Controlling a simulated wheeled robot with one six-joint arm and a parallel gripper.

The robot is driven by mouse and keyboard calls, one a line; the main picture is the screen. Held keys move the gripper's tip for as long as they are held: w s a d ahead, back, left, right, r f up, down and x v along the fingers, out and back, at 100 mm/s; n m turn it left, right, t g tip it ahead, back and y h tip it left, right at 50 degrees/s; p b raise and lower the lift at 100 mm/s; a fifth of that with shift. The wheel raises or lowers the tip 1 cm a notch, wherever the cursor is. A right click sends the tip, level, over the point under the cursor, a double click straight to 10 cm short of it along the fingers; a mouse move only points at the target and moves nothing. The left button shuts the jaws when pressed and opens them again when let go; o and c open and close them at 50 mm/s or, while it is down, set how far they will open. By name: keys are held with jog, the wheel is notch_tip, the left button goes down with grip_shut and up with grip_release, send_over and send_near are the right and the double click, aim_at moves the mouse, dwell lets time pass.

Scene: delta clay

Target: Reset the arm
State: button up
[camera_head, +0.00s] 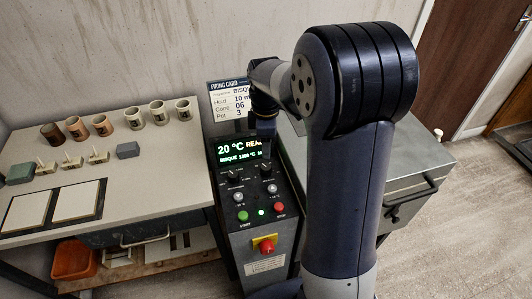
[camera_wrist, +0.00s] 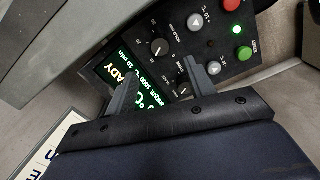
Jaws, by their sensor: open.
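My gripper (camera_wrist: 160,72) is open and empty in the wrist view, its two dark fingers apart over the control panel (camera_wrist: 185,45). In the head view my arm rises in front of the panel and bends back toward it, with its end by the lit display (camera_head: 238,152). The gripper's fingers cannot be made out clearly there. The display reads 20 °C and READY, partly hidden by my arm. In the wrist view one finger covers part of the display (camera_wrist: 120,78). Knobs, a green button (camera_wrist: 245,53) and a red button (camera_wrist: 231,4) lie beyond the fingers.
A firing card (camera_head: 229,100) stands behind the panel. A table (camera_head: 150,185) at left holds several cups, small pieces and two white tiles. A grey metal box (camera_head: 420,165) stands right of my arm.

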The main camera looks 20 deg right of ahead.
aim_at(266, 167)
jog(key=shift+r, duration=0.75)
notch_tip(266, 167, down, 11)
jog(key=shift+r, duration=0.15)
dwell(0.5)
